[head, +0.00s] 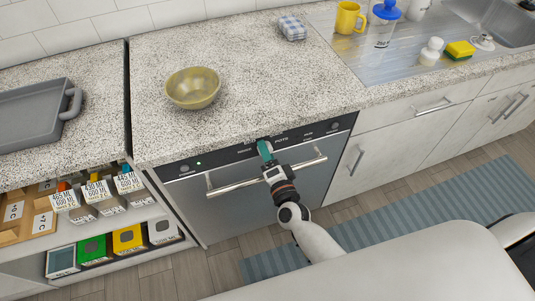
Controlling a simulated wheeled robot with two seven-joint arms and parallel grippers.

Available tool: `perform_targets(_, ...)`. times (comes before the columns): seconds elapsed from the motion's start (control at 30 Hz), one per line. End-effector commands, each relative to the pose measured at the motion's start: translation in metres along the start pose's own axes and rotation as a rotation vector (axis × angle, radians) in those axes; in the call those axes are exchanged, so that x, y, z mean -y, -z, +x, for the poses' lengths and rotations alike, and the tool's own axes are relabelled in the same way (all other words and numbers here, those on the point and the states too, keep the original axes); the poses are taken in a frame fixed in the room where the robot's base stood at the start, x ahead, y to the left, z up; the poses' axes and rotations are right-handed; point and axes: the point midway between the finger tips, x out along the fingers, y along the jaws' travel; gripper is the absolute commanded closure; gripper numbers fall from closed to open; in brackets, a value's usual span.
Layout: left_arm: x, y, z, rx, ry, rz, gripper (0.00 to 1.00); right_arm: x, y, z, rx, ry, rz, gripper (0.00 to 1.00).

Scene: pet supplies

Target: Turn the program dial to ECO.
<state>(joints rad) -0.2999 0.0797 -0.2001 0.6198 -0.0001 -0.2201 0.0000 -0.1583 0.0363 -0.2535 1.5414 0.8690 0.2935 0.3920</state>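The dishwasher (250,205) is built in under the counter, with a dark control panel (220,158) along its top edge. Small pale labels show on the panel, too small to read surely. My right gripper (264,148) reaches up over the door handle (228,188), its teal fingertips at the middle of the panel. The program dial is not clearly visible; the fingers cover that part of the panel. I cannot tell whether they grip anything or where the dial points. My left gripper is not in view.
The bar handle runs across the door just below my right gripper. A yellowish bowl (193,88) and a folded checked cloth (292,28) lie on the counter above. Open shelves with boxes (128,238) stand at left. A striped rug (400,215) covers the floor at right.

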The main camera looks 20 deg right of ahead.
Motion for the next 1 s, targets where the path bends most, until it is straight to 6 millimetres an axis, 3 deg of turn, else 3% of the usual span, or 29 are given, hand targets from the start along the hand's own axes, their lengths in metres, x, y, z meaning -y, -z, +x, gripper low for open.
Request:
perform_targets(0.37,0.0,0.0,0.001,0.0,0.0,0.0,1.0,0.001,0.001,-0.006,-0.001,0.001,0.0,0.41)
perform_targets(0.8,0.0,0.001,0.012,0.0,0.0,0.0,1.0,0.002,0.001,-0.091,-0.003,0.003,-0.001,0.41)
perform_targets(1.0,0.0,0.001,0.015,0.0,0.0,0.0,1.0,0.001,0.0,-0.115,-0.001,0.001,-0.001,0.41)
